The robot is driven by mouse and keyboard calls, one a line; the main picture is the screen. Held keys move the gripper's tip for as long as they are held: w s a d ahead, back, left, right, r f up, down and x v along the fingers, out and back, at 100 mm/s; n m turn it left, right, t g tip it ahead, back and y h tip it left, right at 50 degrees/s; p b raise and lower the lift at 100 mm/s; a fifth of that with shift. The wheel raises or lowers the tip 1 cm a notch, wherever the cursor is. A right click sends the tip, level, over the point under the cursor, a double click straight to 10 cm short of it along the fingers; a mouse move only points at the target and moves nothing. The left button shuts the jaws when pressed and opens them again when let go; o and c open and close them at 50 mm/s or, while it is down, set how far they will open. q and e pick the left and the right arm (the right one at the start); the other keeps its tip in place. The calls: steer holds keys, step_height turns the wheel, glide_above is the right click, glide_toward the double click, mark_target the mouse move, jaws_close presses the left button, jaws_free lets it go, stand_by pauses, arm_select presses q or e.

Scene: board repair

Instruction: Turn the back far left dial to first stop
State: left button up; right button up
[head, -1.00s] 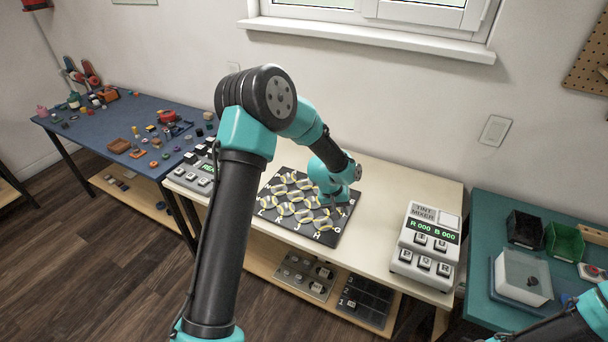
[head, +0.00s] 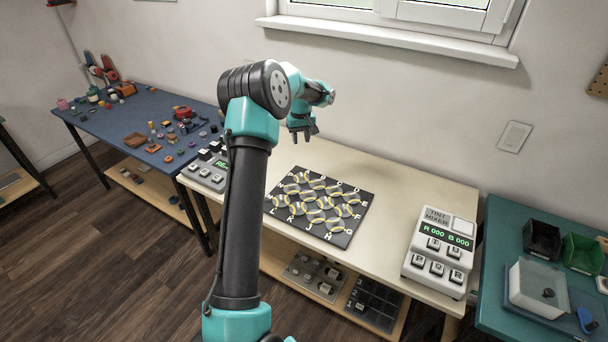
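A dark square board (head: 355,228) lies on the cream bench, carrying rows of round, clear dials with yellow marks and white letters along the edges. The back far left dial (head: 302,177) seems to be the one at the board's back left corner. Its pointer setting is too small to read. My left gripper (head: 303,138) hangs in the air behind the board, near the back of the bench, fingers pointing down. Its fingers look apart with nothing between them, and it touches no dial. My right gripper is out of view.
A tint mixer box (head: 439,247) with keys stands right of the board. A keyed box (head: 203,175) stands left, partly behind my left arm. A blue table (head: 90,138) with small parts and a teal table (head: 497,262) with bins flank the bench (head: 400,190).

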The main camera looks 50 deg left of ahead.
mark_target(301, 176)
arm_select(q)
steer(key=shift+f, duration=0.1)
step_height(301, 176, down, 17)
steer(key=shift+f, duration=0.15)
stand_by(0.5)
steer(key=shift+c, duration=0.3)
jaws_close()
